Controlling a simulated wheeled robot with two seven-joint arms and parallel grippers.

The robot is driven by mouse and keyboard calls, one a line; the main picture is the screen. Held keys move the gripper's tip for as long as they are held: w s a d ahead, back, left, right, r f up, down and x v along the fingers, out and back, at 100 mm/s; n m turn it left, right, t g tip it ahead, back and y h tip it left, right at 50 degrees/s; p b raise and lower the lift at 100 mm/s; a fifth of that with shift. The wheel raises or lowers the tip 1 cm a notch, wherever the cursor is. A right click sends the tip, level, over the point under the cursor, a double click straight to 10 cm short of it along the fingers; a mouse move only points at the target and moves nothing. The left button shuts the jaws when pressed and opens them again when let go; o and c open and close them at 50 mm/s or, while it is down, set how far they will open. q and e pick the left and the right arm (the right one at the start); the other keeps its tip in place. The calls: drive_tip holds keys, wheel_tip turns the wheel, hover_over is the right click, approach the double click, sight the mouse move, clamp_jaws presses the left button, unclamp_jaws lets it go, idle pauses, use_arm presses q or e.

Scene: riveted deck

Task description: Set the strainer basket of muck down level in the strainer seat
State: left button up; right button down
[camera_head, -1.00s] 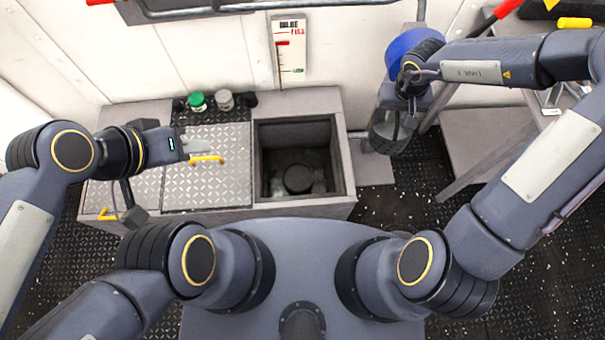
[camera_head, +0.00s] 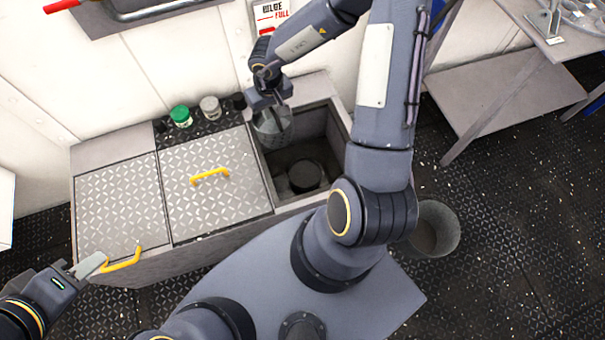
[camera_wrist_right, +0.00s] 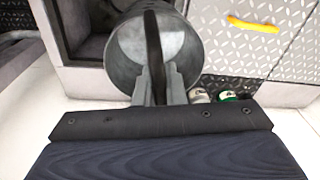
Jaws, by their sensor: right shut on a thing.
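The strainer basket (camera_head: 272,128) is a grey round can hanging over the back left corner of the open well (camera_head: 345,112). My right gripper (camera_head: 268,98) is above it. In the right wrist view, the right gripper (camera_wrist_right: 159,88) is shut on the dark upright handle of the basket (camera_wrist_right: 122,48). The basket's grey inner wall shows; I cannot make out the muck. A dark round fitting (camera_head: 305,175), which looks like the strainer seat, stands on the well floor, right of and below the basket. My left gripper (camera_head: 92,264) is beside a yellow handle (camera_head: 122,262); its jaw gap is unclear.
Diamond-plate covers (camera_head: 215,185) lie left of the well, one with a raised yellow handle (camera_head: 210,175). A green-lidded jar (camera_head: 181,116) and a grey-lidded jar (camera_head: 210,106) stand behind. A bucket (camera_head: 447,225) stands on the floor at right. A bench shelf (camera_head: 490,85) is further right.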

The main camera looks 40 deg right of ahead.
drive_tip(key=s+d+f+b, duration=0.1)
drive_tip(key=d+f+b, duration=0.2)
drive_tip(key=f+b, duration=0.5)
drive_tip(key=s+d+f+m+b, duration=0.1)
drive_tip(key=d+f+b, duration=0.2)
drive_tip(key=f+b, duration=0.5)
drive_tip(key=s+d+f+m+b, duration=0.1)
drive_tip(key=d+f+b, duration=0.2)
drive_tip(key=f+b, duration=0.5)
wheel_tip(320, 180, down, 13)
drive_tip(key=shift+s+d+f+y, duration=0.2)
drive_tip(key=shift+d+y, duration=0.05)
drive_tip(key=shift+y, duration=0.05)
drive_tip(key=shift+f, duration=0.1)
drive_tip(key=c, duration=1.5)
unclamp_jaws()
